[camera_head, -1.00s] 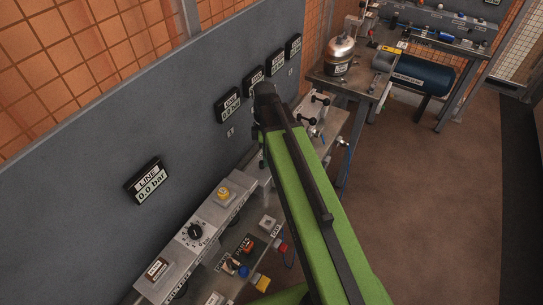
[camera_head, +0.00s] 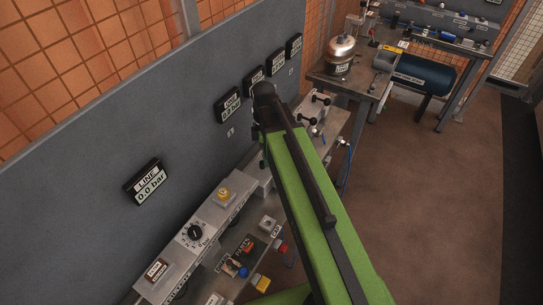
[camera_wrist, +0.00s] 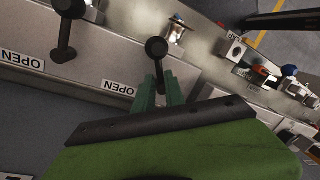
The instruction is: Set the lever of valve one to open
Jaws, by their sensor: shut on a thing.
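In the wrist view my gripper (camera_wrist: 160,92) has its two green fingers closed around the stem of a lever with a black ball knob (camera_wrist: 156,47). The knob sticks out beyond the fingers. A white OPEN label (camera_wrist: 118,88) is on the grey block left of this lever. A second lever with a black knob (camera_wrist: 62,55) stands to the left, near another OPEN label (camera_wrist: 22,59). I cannot read any valve number. In the head view my own arm hides the gripper; levers with black knobs (camera_head: 318,97) show just right of it.
A bench with a grey control box (camera_head: 190,237), a dial and a yellow button runs along the wall. Several gauge displays (camera_head: 148,182) hang above. A metal vessel (camera_head: 340,55) and blue tank (camera_head: 420,76) stand farther back. The floor (camera_head: 430,200) at right is clear.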

